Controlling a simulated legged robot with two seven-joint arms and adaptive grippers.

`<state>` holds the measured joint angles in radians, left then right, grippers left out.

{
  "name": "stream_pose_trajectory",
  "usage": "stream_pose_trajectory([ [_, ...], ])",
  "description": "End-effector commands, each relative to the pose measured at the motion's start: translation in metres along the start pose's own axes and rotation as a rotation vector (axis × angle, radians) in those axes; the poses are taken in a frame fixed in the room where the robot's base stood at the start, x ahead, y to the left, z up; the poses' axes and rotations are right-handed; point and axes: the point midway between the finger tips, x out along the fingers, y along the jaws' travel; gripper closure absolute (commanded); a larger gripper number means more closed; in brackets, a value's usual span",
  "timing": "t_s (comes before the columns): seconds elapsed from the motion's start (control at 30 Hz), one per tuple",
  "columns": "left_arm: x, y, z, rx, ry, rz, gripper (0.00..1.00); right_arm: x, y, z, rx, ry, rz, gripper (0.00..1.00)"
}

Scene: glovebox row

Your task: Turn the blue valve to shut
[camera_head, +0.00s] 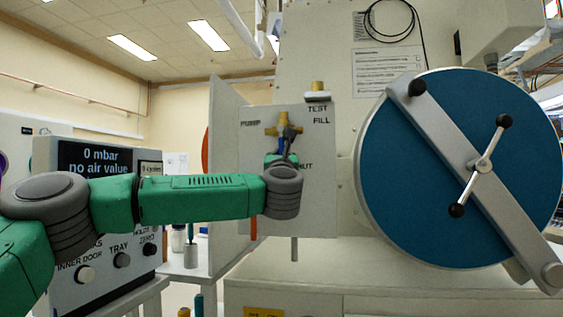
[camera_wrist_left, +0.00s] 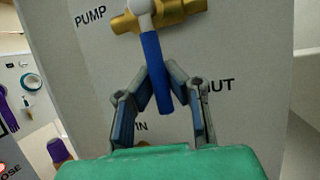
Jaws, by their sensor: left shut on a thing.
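The blue valve has a brass body (camera_wrist_left: 178,14) and a long blue lever (camera_wrist_left: 150,50), mounted on a pale panel. In the left wrist view the lever hangs down from a pale hub, its lower end tilted slightly right. My left gripper (camera_wrist_left: 157,72) has its fingers closed on the lever from both sides. The letters "UT" (camera_wrist_left: 219,85) show on the panel right of the lever. In the head view the brass body (camera_head: 284,126) shows above my left gripper (camera_head: 283,148), and my wrist hides the lower panel. My right gripper is out of view.
A large blue round door (camera_head: 400,170) with a grey bar and small handle stands right of the panel. A control box (camera_head: 85,255) with a display reading "0 mbar, no air valve" and knobs stands at left. A red lever (camera_head: 254,227) shows below my wrist.

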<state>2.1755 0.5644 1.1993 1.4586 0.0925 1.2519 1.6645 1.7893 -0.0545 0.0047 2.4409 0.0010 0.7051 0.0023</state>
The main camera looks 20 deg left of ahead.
Motion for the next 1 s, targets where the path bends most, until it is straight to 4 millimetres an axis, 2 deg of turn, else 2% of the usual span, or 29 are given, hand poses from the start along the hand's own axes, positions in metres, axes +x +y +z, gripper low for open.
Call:
stream_pose_trajectory([
  [0.03, -0.003, -0.003, -0.007, 0.000, 0.011, -0.003, 1.00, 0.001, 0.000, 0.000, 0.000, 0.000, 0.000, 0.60],
  [0.37, -0.003, -0.003, -0.007, -0.001, 0.012, -0.003, 1.00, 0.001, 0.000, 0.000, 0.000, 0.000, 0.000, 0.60],
  [0.47, -0.003, -0.003, -0.007, -0.001, 0.012, -0.003, 0.67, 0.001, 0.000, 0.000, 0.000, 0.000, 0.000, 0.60],
  [0.8, -0.002, -0.002, -0.003, -0.002, 0.006, -0.001, 0.67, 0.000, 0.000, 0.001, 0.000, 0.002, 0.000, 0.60],
  [0.9, -0.009, -0.002, -0.003, -0.003, 0.005, -0.001, 0.67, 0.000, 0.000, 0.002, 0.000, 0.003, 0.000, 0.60],
  [1.0, -0.023, -0.002, -0.003, -0.003, 0.005, -0.004, 0.67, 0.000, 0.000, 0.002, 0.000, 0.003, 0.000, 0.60],
])
